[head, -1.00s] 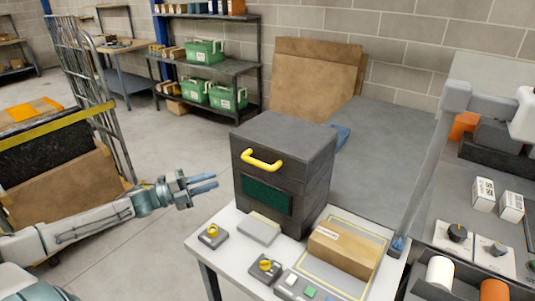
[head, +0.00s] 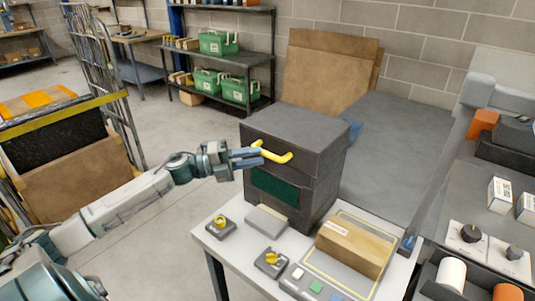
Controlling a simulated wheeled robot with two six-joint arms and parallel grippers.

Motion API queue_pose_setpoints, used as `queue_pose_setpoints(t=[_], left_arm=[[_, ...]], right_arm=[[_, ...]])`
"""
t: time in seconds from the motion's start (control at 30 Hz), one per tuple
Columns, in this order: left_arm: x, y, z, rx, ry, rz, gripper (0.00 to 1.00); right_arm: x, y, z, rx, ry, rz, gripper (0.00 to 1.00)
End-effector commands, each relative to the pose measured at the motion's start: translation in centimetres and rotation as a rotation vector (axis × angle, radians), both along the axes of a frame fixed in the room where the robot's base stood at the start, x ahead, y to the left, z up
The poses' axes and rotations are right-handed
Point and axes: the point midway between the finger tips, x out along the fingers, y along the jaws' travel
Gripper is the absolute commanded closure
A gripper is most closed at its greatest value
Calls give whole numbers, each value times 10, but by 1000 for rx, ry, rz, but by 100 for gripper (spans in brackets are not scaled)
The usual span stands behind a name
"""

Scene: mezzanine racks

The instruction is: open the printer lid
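The printer (head: 318,197) is a dark grey box standing on the white table. Its lid (head: 297,122) is down, and a dark green panel (head: 275,187) shows on its front. A yellow bar handle (head: 282,158) sticks out from the upper front. My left gripper (head: 255,157) is at the left part of this handle, its blue fingers overlapping it from the left. Whether the fingers are closed on the bar cannot be made out. My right gripper is not in view.
On the white table (head: 235,251) stand a cardboard box (head: 353,249), two small units with yellow knobs (head: 221,227) (head: 271,260) and a button panel (head: 312,284). A cart with a cardboard box (head: 75,178) stands at the left. Floor is clear between cart and table.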

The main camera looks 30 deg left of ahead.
Motion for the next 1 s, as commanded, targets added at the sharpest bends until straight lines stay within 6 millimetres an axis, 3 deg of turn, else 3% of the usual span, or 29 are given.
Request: queue_pose_setpoints(t=[0.4, 0.8, 0.83, 0.93, 1.0], left_arm=[[25, -28, 7, -1, -1, 2, 77], [28, -32, 6, 0, 1, 2, 77], [28, -32, 6, 0, 1, 2, 79], [28, -32, 6, 0, 1, 2, 98], [28, -32, 6, 0, 1, 2, 100]], right_arm=[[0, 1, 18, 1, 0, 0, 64], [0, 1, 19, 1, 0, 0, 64], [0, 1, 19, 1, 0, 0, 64], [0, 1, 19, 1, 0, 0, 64], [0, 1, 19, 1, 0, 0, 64]])
